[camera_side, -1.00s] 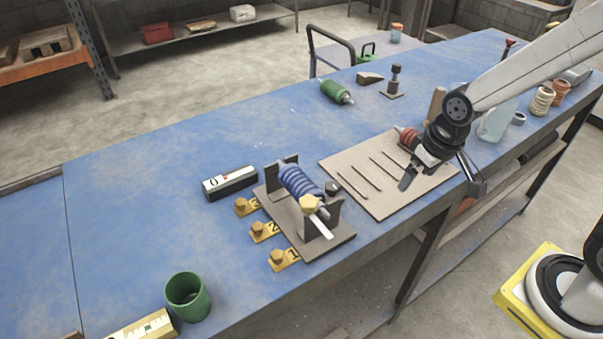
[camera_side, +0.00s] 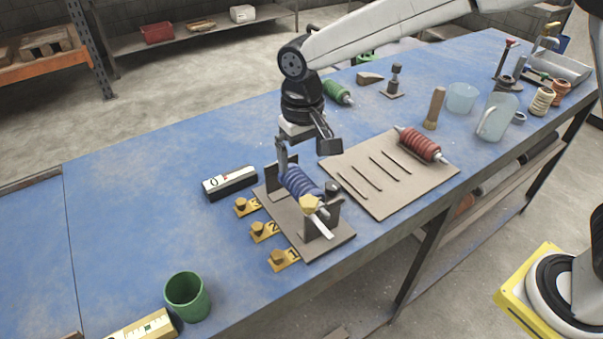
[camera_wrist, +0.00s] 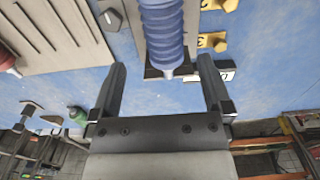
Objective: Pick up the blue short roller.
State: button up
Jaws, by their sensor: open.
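The blue short roller (camera_side: 298,181) lies in a dark cradle stand (camera_side: 328,240) with upright supports, a yellow knob and a pale shaft end at its near side. My gripper (camera_side: 304,157) is open and empty, above the far end of the blue roller. In the wrist view the roller (camera_wrist: 163,35) shows ribbed, its near end roughly level with the tips of my gripper (camera_wrist: 162,66) and between them in the picture. I cannot tell the exact height gap. The roller's far end is cut off by the wrist view's edge.
A red roller (camera_side: 420,145) lies on a slotted tan board (camera_side: 375,200) to the right. A black-and-white box (camera_side: 230,183) and yellow numbered tags (camera_side: 265,231) stand left of the stand. A green cup (camera_side: 187,297) is at front left.

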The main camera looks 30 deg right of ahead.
aim_at(301, 178)
jog(key=shift+s+a+f, duration=0.1)
jog(key=shift+f, duration=1.85)
jog(key=shift+a+f, duration=0.1)
jog(key=shift+f, duration=1.85)
grip_shut()
jog(key=shift+r, duration=0.15)
jog(key=shift+r, duration=4.95)
